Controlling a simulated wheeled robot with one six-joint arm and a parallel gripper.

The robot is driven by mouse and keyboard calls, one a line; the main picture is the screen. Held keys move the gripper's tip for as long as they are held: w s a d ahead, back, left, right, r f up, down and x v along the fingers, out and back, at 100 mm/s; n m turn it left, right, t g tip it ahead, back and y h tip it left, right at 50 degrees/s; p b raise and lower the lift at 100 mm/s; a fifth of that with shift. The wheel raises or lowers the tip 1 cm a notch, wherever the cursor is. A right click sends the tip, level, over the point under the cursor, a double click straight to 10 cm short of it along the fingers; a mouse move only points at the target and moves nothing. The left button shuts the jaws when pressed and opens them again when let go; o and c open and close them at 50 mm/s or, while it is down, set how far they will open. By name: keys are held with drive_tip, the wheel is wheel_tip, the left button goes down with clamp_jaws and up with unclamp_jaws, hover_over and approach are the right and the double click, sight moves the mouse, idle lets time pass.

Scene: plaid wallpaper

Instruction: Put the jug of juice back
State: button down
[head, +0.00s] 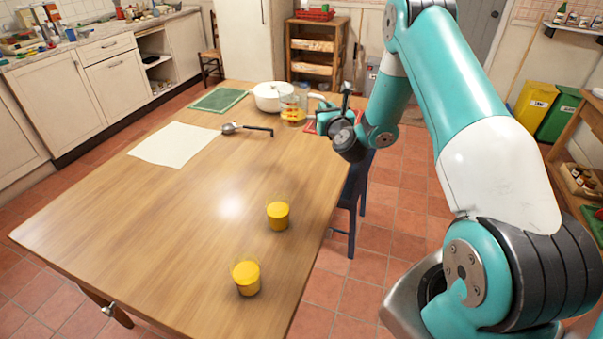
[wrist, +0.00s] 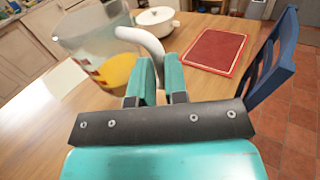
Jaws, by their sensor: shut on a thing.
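The clear jug (head: 293,113) with orange juice in its lower part is near the far end of the table, in front of the white pot. In the wrist view the jug (wrist: 85,40) is at the upper left, with its pale handle (wrist: 146,42) reaching to my gripper. My gripper (wrist: 160,78) is shut on the handle; in the head view my gripper (head: 322,108) is just right of the jug. I cannot tell whether the jug's base touches the table. Two glasses of orange juice stand on the near part of the table, the farther one (head: 278,216) and the nearer one (head: 246,279).
A white pot (head: 267,96), a green mat (head: 218,100), a pale sheet (head: 172,144) and a ladle (head: 245,129) are on the wooden table (head: 150,220). A red board (wrist: 214,51) lies right of the jug. A blue chair (wrist: 275,60) stands at the table's right edge. The table's middle is clear.

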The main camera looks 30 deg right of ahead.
wheel_tip(320, 180, down, 20)
drive_tip(key=b, duration=1.7)
drive_tip(key=shift+r, duration=0.1)
drive_tip(key=c, duration=1.6)
unclamp_jaws()
drive_tip(key=shift+f, duration=0.2)
drive_tip(key=o, duration=0.5)
drive_tip(key=shift+r, duration=0.2)
